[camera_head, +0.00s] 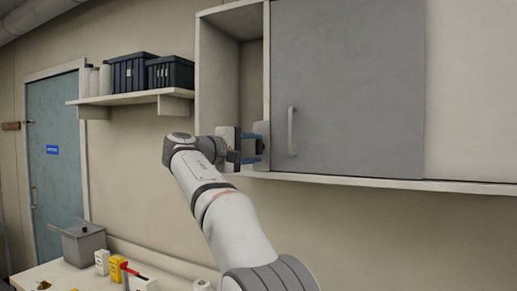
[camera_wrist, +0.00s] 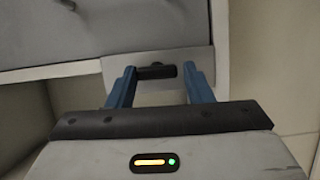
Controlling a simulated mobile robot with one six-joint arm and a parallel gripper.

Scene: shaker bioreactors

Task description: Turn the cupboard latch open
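The cupboard latch (camera_wrist: 156,71) is a small dark bar on a light grey plate (camera_wrist: 150,87) in the wrist view, lying crosswise between my fingers. In the head view the plate (camera_head: 262,146) shows at the left edge of the grey cupboard door (camera_head: 345,85), and the latch bar is not clear there. My gripper (camera_wrist: 159,73) is open, its two blue fingers on either side of the latch. The fingers look close to the bar's ends; I cannot tell whether they touch it. In the head view my gripper (camera_head: 254,149) reaches the plate from the left.
The door has a vertical handle (camera_head: 291,131). The cupboard's left part (camera_head: 222,80) is open and looks empty. A wall shelf (camera_head: 130,97) with dark crates and white bottles is to the left. Below is a bench (camera_head: 50,272) with a grey bin (camera_head: 84,243) and small boxes.

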